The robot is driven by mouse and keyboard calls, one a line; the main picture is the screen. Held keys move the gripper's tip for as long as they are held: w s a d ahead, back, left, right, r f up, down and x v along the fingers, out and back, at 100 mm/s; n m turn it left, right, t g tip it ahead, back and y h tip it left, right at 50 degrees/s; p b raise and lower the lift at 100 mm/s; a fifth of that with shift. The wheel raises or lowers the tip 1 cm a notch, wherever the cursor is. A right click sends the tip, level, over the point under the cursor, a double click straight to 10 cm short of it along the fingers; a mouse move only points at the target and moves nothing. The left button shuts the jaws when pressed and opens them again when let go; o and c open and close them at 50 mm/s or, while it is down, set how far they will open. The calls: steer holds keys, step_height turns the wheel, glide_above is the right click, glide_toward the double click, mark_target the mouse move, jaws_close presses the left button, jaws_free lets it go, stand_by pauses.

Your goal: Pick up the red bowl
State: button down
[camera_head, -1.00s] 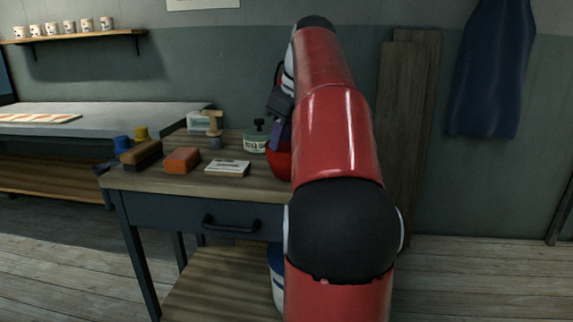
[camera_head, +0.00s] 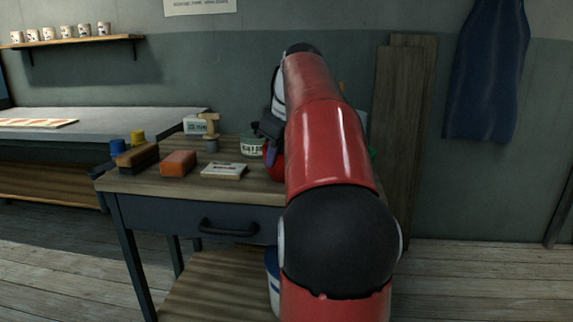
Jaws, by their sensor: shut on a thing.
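The red bowl (camera_head: 270,168) is at the right part of the small wooden-topped table (camera_head: 130,184). Only its left edge shows; my red arm hides the rest. My gripper (camera_head: 272,150) is at the bowl, pointing down, with a dark finger against the bowl's red side. It is shut on the bowl. The fingertips are mostly hidden, and I cannot tell whether the bowl touches the tabletop.
Left of the bowl are a white labelled box (camera_head: 224,170), an orange block (camera_head: 179,163), a dark brush (camera_head: 138,158) and a green-white jar (camera_head: 252,145). A wooden-handled tool (camera_head: 211,128) stands behind. Bare tabletop lies along the front edge.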

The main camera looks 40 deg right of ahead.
steer(key=shift+r, duration=0.15)
steer(key=shift+w+r+p, duration=0.1)
steer(key=shift+r+p, duration=0.85)
steer(key=shift+r, duration=3.8)
